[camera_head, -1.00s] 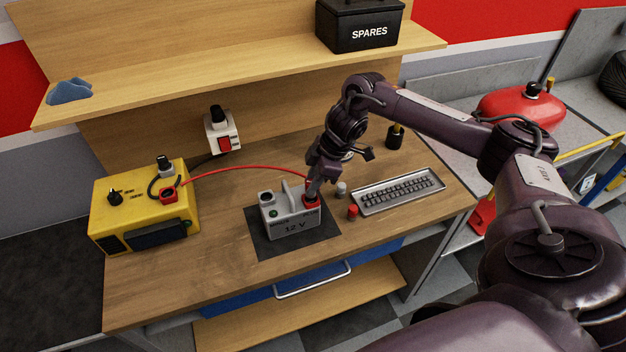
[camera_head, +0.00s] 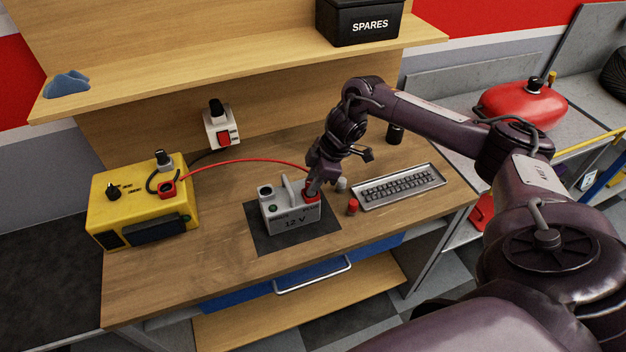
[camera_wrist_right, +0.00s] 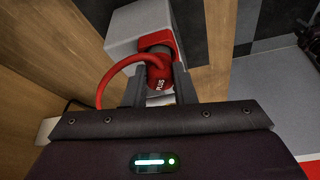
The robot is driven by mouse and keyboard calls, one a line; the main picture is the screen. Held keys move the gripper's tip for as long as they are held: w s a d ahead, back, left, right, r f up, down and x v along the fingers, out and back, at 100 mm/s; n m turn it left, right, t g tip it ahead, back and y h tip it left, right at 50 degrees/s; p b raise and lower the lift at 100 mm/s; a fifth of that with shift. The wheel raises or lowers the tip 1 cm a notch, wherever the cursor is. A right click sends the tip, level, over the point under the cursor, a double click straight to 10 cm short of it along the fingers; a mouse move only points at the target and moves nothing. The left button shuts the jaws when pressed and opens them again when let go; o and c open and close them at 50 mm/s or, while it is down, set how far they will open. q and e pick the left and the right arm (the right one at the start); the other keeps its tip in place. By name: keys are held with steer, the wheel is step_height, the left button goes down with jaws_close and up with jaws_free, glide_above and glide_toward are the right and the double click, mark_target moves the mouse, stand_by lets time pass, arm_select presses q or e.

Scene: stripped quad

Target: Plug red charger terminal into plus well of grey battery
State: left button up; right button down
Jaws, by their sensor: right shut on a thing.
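The grey battery (camera_head: 291,217), marked 12 V, stands on a dark mat (camera_head: 262,240) on the bench. My right gripper (camera_head: 313,188) is at the battery's right end, pointing down, shut on the red charger terminal. In the right wrist view the red terminal (camera_wrist_right: 159,82), lettered PLUS, sits between the fingers (camera_wrist_right: 158,90) against the red-rimmed plus well (camera_wrist_right: 157,40) of the battery (camera_wrist_right: 130,22). How deep it is seated cannot be told. Its red cable (camera_head: 245,161) runs left to the yellow charger (camera_head: 120,200). My left gripper is not in view.
A red cap (camera_head: 352,207) and a grey cap (camera_head: 341,184) stand right of the battery. A white switch box (camera_head: 220,128) is on the back panel. The front left of the bench is clear.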

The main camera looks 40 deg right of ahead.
steer(key=shift+f, duration=0.15)
steer(key=c, duration=1.1)
jaws_free()
steer(key=b+v, duration=0.2)
steer(key=v, duration=0.5)
steer(key=shift+d+r+b, duration=0.1)
steer(key=shift+r+b, duration=0.2)
steer(key=shift+r, duration=0.05)
steer(key=shift+s+f, duration=0.1)
